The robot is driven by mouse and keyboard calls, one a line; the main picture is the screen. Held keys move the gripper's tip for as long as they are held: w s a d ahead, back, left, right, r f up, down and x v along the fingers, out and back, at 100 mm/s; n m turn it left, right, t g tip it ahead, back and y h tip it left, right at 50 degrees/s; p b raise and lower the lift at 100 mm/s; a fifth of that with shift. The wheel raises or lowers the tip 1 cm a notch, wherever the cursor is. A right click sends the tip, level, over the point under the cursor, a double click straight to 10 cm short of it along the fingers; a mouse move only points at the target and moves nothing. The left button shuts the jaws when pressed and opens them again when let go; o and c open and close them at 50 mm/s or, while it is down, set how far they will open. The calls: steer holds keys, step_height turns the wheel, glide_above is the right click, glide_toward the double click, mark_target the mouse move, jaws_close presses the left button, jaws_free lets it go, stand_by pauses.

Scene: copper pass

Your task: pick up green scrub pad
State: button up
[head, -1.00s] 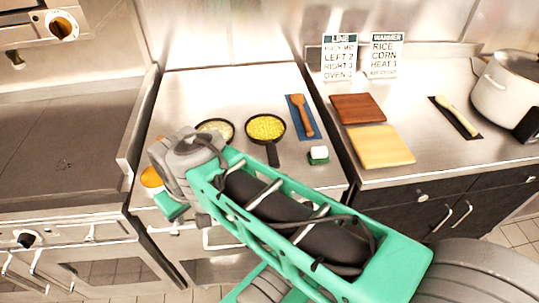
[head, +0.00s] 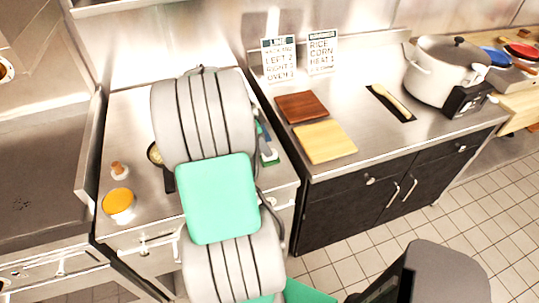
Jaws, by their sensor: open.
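The green scrub pad (head: 271,163) lies on the steel counter, just right of my arm in the head view. It is small, and a white block seems to rest on it. My raised arm covers the counter close to its left and part of what lies behind it. My gripper is not visible; my own arm links fill the middle of the view.
A pan (head: 154,153) is mostly hidden behind my arm. Brown board (head: 301,107) and yellow board (head: 325,141) lie on the right counter. A large pot (head: 440,70) stands farther right.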

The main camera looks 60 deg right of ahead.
steer(key=p+x, duration=0.1)
steer(key=x, duration=0.3)
steer(key=shift+f, duration=0.4)
jaws_close()
